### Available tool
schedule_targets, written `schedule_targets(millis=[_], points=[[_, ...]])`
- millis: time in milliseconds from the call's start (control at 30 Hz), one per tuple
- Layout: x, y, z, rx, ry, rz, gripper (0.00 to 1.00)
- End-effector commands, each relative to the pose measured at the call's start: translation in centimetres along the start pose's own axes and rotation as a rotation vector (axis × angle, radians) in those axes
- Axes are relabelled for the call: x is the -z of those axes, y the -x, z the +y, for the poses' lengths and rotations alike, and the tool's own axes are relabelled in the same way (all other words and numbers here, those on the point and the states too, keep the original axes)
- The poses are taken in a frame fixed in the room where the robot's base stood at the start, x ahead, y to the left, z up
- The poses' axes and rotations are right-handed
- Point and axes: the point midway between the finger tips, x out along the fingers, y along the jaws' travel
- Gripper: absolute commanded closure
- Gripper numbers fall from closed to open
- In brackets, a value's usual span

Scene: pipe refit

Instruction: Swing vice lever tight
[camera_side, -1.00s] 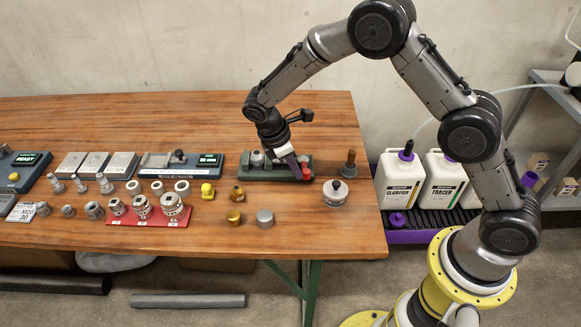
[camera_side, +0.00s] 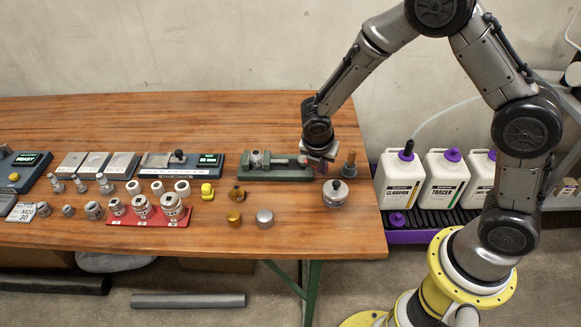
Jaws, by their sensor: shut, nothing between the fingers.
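The green vice (camera_side: 270,172) lies on the bench, right of its middle, with a short metal fitting (camera_side: 256,159) upright at its left part. A small red piece (camera_side: 302,161) shows at the vice's right end, close to my fingers. It may be part of the lever; the rest of the lever is hidden or too small to make out. My gripper (camera_side: 320,170) points down just right of the vice's right end. It is shut and holds nothing. I cannot tell whether it touches the lever.
A brown upright peg (camera_side: 349,163) stands close to the right of my gripper. A brass cap (camera_side: 234,217) and a grey cap (camera_side: 265,218) stand front left. White bottles (camera_side: 400,180) stand beyond the bench's right edge.

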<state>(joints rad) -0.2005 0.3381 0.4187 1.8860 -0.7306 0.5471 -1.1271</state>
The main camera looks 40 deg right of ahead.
Motion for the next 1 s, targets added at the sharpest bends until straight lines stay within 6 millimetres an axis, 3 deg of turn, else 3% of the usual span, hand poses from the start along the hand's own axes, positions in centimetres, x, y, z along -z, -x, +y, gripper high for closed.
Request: schedule_targets(millis=[200, 1000], points=[[-1.0, -0.3, -0.6, -0.045, 0.118, 0.0, 1.0], [-1.7, -0.6, -0.9, -0.043, 0.111, 0.0, 1.0]])
